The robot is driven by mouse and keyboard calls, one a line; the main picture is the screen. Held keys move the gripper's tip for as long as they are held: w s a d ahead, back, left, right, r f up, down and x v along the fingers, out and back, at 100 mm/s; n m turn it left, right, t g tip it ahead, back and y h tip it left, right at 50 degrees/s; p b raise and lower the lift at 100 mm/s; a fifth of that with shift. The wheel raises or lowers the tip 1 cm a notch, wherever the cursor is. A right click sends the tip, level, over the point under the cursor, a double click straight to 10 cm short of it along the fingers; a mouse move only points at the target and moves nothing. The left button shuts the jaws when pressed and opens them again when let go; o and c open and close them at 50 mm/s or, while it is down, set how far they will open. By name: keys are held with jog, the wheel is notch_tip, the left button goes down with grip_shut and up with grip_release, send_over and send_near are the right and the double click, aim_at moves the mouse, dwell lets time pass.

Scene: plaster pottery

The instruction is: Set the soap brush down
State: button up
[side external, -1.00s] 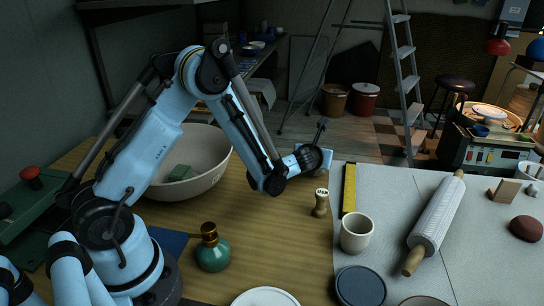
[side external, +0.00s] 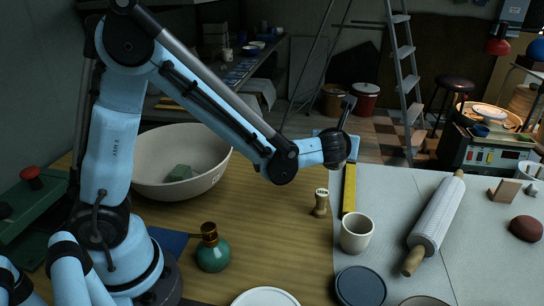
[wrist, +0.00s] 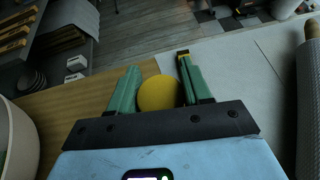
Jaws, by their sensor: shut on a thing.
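My gripper (wrist: 159,88) has its green fingers on either side of a round yellow thing, which I take to be the soap brush (wrist: 158,94). Only its rounded yellow face shows; its underside is hidden. In the side view my gripper is mostly hidden behind my dark wrist joint, above the table's far edge near the yellow ruler. The brush cannot be made out clearly there, and how far it is above the table cannot be told.
The yellow ruler (side external: 349,188) lies along the left edge of the grey work mat (side external: 389,204). A stamp (side external: 321,203), a cup (side external: 356,234) and a rolling pin (side external: 436,222) are nearby. A large bowl (side external: 215,181) stands left. Bare wood (side external: 270,225) lies between.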

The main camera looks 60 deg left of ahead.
jog(key=s+a+n+g+y, duration=0.5)
jog(key=s+a+n+g, duration=0.3)
jog(key=s, duration=0.1)
jog(key=x, duration=0.8)
jog(key=f+x, duration=0.1)
jog(key=x, duration=0.3)
jog(key=shift+s+a+f, duration=0.15)
jog(key=shift+s, duration=0.15)
jog(key=shift+f, duration=2.05)
jog(key=shift+f, duration=0.1)
jog(key=o, duration=1.1)
jog(key=shift+c, duration=0.2)
